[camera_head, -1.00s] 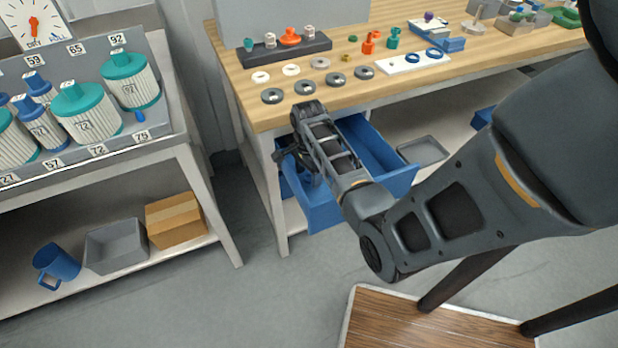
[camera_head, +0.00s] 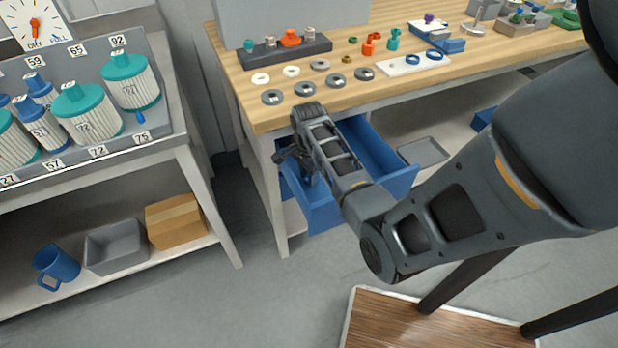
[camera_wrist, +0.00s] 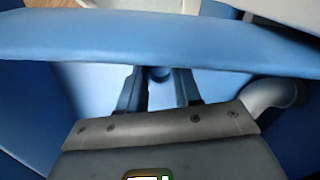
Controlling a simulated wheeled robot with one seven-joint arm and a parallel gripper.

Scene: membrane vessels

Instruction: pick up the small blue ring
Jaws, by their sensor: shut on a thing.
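My gripper (camera_wrist: 159,92) points at the blue drawer (camera_wrist: 130,36), whose wall runs across the wrist view. Its two fingers stand a little apart, with a small dark blue rounded piece (camera_wrist: 158,74) between their tips; I cannot tell whether it is the ring. In the head view my gripper (camera_head: 290,158) is at the left side of the open drawer (camera_head: 395,186), partly hidden by my own arm. Two blue rings (camera_head: 411,59) (camera_head: 435,56) lie on a white plate (camera_head: 392,69) on the bench, away from my gripper.
The wooden bench (camera_head: 235,75) carries several grey and white rings and a dark rack (camera_head: 275,52) near its left end. A shelf unit (camera_head: 190,150) with teal-capped vessels stands at the left. Grey floor lies free between them.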

